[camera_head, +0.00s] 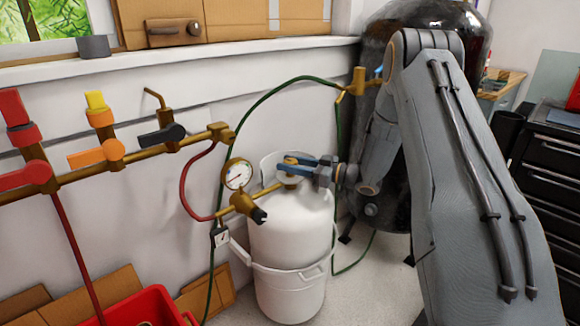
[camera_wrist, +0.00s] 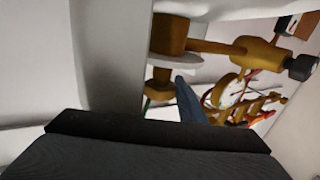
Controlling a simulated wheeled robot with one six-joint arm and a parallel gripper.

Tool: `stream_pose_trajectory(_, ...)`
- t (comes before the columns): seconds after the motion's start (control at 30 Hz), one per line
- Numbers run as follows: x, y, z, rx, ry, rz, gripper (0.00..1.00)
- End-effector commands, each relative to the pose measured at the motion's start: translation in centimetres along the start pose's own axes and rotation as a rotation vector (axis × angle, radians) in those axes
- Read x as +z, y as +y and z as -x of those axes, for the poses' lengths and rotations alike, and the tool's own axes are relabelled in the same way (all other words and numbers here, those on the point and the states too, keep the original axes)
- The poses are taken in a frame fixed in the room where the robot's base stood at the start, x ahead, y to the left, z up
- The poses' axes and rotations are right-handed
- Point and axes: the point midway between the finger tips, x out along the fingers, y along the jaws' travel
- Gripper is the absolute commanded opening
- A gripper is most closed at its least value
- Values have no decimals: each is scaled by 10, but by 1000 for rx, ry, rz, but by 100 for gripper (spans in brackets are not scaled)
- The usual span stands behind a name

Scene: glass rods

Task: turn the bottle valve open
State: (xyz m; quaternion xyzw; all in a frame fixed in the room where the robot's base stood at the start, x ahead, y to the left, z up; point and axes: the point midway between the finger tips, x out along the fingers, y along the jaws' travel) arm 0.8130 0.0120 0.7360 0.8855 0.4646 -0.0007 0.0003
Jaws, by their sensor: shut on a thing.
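The white gas bottle (camera_head: 290,235) stands upright on the floor by the wall, in the middle of the head view. Its brass bottle valve (camera_head: 290,181) is on top, and brass valve parts also show in the wrist view (camera_wrist: 172,35). My gripper (camera_head: 292,164) reaches in from the right at the top of the valve. Its jaws are shut on the valve's handle, which they largely hide. In the wrist view a blue-grey finger (camera_wrist: 192,100) shows beside the brass. The handle's exact angle cannot be told.
A brass regulator (camera_head: 245,204) and a round gauge (camera_head: 238,174) sit left of the valve. A green hose (camera_head: 270,90) arches behind the bottle. A pipe with red, orange and black valves (camera_head: 165,136) runs along the wall. A dark tank (camera_head: 385,130) stands behind my arm.

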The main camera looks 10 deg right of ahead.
Motion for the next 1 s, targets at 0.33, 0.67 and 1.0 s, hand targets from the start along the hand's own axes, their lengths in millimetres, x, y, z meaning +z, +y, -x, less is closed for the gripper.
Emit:
stream_pose_trajectory(0.33, 1, 1, 0, -213, 2, 3, 14)
stream_pose_trajectory(0.67, 0, 0, 0, -288, 1, 0, 14)
stream_pose_trajectory(1.0, 0, 0, 0, -293, 1, 0, 14)
